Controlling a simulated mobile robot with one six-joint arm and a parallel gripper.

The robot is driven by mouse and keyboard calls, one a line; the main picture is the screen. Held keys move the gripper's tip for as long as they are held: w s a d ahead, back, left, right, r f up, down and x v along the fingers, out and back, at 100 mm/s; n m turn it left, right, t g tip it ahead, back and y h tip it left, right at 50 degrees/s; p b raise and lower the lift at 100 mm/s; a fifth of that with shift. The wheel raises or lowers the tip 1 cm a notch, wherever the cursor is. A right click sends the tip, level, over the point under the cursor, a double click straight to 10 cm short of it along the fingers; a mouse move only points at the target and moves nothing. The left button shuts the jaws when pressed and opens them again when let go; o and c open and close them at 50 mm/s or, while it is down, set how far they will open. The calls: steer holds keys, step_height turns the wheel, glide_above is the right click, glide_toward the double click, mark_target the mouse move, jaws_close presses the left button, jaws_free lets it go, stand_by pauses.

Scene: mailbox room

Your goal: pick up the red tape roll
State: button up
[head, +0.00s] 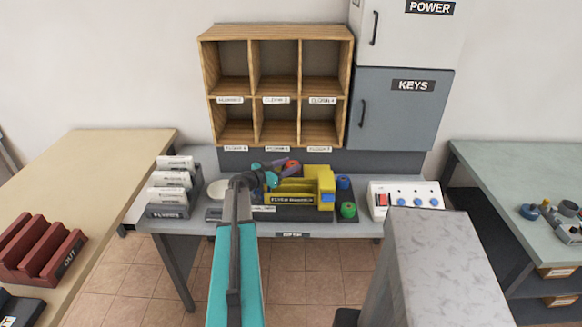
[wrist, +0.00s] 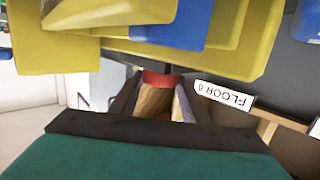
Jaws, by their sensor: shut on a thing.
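The red tape roll (head: 292,166) shows as a small red shape at my gripper, just behind the yellow holder on the grey desk.
The yellow holder (head: 326,187) stands close to my gripper and fills the top of the wrist view. Wooden pigeonholes (head: 252,88) rise behind. A white switch panel (head: 404,187) is at the desk's right.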

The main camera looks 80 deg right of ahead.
mark_target(289, 166)
steer(key=shift+r, duration=0.15)
steer(key=shift+r+b, duration=0.6)
steer(key=shift+r, duration=0.1)
steer(key=shift+r+b, duration=0.5)
steer(key=shift+r, duration=0.4)
steer(key=s+a+b, duration=0.2)
steer(key=a, duration=0.5)
steer(key=s+a+r+b, duration=0.1)
steer(key=s+a+b, duration=0.2)
steer(key=a, duration=0.5)
steer(key=shift+s+r, duration=0.25)
steer(key=shift+s, duration=0.05)
